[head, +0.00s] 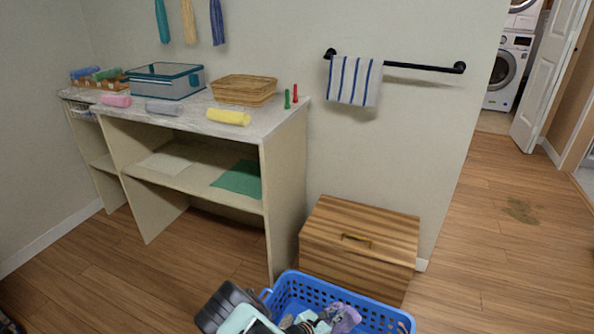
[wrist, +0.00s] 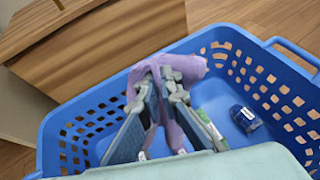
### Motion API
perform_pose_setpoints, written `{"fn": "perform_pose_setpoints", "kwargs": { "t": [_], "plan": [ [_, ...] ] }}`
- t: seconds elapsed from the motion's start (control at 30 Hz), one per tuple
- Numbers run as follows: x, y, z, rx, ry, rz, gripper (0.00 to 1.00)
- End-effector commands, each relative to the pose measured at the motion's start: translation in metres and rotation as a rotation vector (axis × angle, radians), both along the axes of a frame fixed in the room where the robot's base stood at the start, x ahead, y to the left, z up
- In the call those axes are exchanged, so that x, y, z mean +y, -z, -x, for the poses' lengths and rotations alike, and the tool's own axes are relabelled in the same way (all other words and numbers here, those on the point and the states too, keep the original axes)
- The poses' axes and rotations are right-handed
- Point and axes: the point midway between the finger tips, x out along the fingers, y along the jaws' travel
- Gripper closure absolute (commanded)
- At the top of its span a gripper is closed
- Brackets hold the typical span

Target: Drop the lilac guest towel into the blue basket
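The lilac guest towel (wrist: 190,66) is pinched between the fingertips of my gripper (wrist: 160,82) in the wrist view. Part of it drapes over the fingers and part hangs down between them. My gripper and the towel are inside the outline of the blue basket (wrist: 68,140); I cannot tell exactly how high above its floor. In the head view the towel (head: 345,318) shows at the bottom, over the blue basket (head: 385,314), with my gripper (head: 318,326) at its left. The basket's near part is cut off or hidden by my arm.
A dark blue item (wrist: 245,118) and a green-white tube (wrist: 208,125) lie in the basket. A wooden drawer box (head: 360,245) stands behind it. A shelf unit (head: 285,180) with towels and baskets is at left.

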Motion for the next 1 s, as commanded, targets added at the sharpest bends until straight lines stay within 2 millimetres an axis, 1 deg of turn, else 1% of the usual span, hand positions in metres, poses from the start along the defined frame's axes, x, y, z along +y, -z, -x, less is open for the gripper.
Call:
{"fn": "perform_pose_setpoints", "kwargs": {
  "t": [0.17, 0.53, 0.67, 0.9, 0.93, 1.0],
  "plan": [
    [0.000, 0.012, 0.000, 0.000, 0.000, 0.000, 1.00],
    [0.000, 0.054, 0.000, -0.001, 0.000, 0.001, 1.00],
    [0.000, 0.059, 0.000, -0.001, 0.000, 0.001, 1.00],
    [0.000, 0.058, 0.000, -0.001, 0.001, 0.000, 1.00],
    [0.000, 0.058, 0.000, -0.001, 0.001, 0.000, 0.93],
    [0.000, 0.058, 0.000, -0.001, 0.001, 0.000, 0.86]
  ]
}}
